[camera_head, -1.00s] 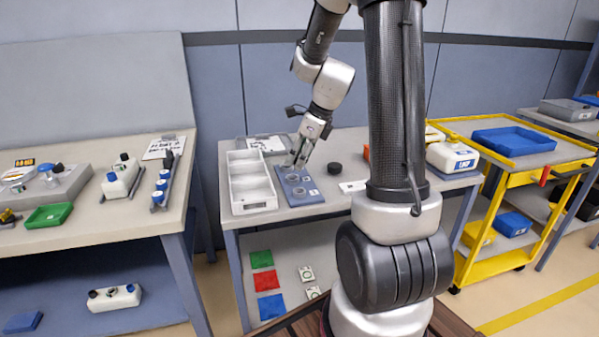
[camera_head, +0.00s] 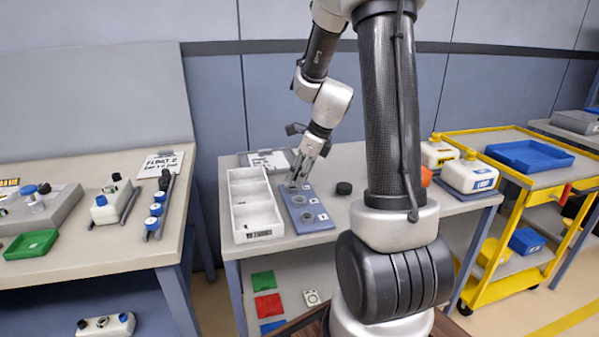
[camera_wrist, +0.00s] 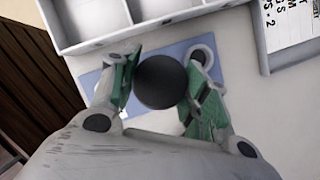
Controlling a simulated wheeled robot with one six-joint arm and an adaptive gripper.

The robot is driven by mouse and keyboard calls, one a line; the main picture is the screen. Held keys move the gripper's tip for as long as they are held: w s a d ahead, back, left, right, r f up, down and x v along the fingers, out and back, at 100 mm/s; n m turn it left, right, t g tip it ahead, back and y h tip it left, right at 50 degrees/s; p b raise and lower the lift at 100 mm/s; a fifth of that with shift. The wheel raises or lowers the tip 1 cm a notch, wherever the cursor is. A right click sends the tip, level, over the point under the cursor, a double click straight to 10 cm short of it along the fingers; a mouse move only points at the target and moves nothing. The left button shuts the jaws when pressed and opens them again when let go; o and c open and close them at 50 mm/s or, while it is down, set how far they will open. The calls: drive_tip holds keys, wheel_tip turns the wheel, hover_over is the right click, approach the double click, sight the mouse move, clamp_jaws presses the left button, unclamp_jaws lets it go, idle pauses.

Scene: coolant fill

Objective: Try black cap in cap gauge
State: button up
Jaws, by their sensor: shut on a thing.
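The cap gauge (camera_head: 325,225) is a blue plate with round ring seats and small white labels, on the middle table. My gripper (camera_head: 297,182) is over its far end. In the wrist view, my gripper (camera_wrist: 160,88) is shut on a round black cap (camera_wrist: 161,82), held between green-lined fingers. The gauge (camera_wrist: 91,78) shows behind the cap, with one ring seat visible to the right. Another black cap (camera_head: 343,188) lies on the table right of the gauge.
A white divided tray (camera_head: 237,211) stands close left of the gauge. A printed sheet (camera_head: 268,160) is behind it. White jugs (camera_head: 470,173) and an orange object (camera_head: 426,177) are to the right, partly behind my arm.

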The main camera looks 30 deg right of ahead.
drive_tip(key=shift+f, duration=2.55)
drive_tip(key=shift+f, duration=0.55)
drive_tip(key=o, duration=1)
drive_tip(key=v, duration=1.2)
